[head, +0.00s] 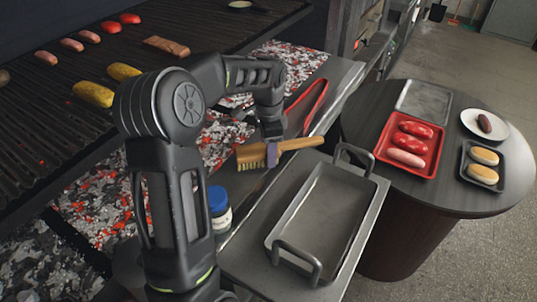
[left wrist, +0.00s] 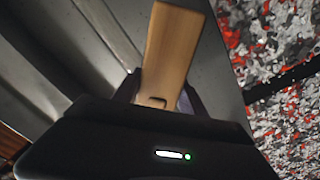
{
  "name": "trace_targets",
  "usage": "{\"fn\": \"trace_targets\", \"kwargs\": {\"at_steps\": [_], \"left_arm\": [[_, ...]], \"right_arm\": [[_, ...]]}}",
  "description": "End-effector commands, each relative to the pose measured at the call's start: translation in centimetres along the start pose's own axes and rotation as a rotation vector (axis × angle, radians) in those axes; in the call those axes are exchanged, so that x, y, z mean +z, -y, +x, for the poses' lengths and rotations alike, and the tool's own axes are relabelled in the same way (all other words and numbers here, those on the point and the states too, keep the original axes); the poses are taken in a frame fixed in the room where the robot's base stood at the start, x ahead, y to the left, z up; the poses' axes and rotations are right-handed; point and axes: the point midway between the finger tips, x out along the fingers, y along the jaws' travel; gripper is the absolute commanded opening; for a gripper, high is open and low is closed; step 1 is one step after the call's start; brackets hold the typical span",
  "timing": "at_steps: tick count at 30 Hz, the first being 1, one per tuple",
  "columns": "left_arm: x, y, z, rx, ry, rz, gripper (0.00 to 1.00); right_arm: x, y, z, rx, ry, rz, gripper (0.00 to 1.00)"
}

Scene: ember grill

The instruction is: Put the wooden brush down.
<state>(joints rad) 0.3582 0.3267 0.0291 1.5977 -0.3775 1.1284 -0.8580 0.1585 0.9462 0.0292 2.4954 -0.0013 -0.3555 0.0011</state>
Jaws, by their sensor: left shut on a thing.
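The wooden brush (head: 298,143) has a light brown handle pointing right and pale bristles facing down at its left end. My left gripper (head: 271,153) is shut on it and holds it level near the steel ledge, beside the grill's ember bed. The left wrist view also shows the brush's wood (left wrist: 170,50) between the two dark fingers (left wrist: 160,92). I cannot tell whether the brush touches the ledge. My right gripper is not in view.
A deep steel pan (head: 325,215) with two handles stands on the ledge, close to the brush. Red tongs (head: 308,100) lie behind the brush. A blue-lidded jar (head: 219,208) stands left of the pan. A round table (head: 450,190) at right holds trays of sausages and buns. Hot embers (head: 205,150) lie at left.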

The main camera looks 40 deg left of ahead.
Motion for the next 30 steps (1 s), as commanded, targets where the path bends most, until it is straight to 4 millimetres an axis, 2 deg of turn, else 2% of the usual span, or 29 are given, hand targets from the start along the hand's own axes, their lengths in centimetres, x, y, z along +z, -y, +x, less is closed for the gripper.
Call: {"fn": "trace_targets", "kwargs": {"at_steps": [4,16,17,24,30], "left_arm": [[0.0,0.0,1.6,0.001,0.0,0.0,0.0],[0.0,0.0,2.1,-0.001,-0.001,0.0,0.0],[0.0,0.0,2.1,0.0,0.0,0.0,0.51],[0.0,0.0,2.0,0.0,0.0,0.0,0.71],[0.0,0.0,2.0,0.0,0.0,0.0,0.71]], "right_arm": [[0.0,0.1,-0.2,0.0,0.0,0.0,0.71],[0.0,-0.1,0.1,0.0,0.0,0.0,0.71],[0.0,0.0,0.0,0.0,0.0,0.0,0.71],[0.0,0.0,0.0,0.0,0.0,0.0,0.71],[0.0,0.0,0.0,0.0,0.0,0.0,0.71]]}}
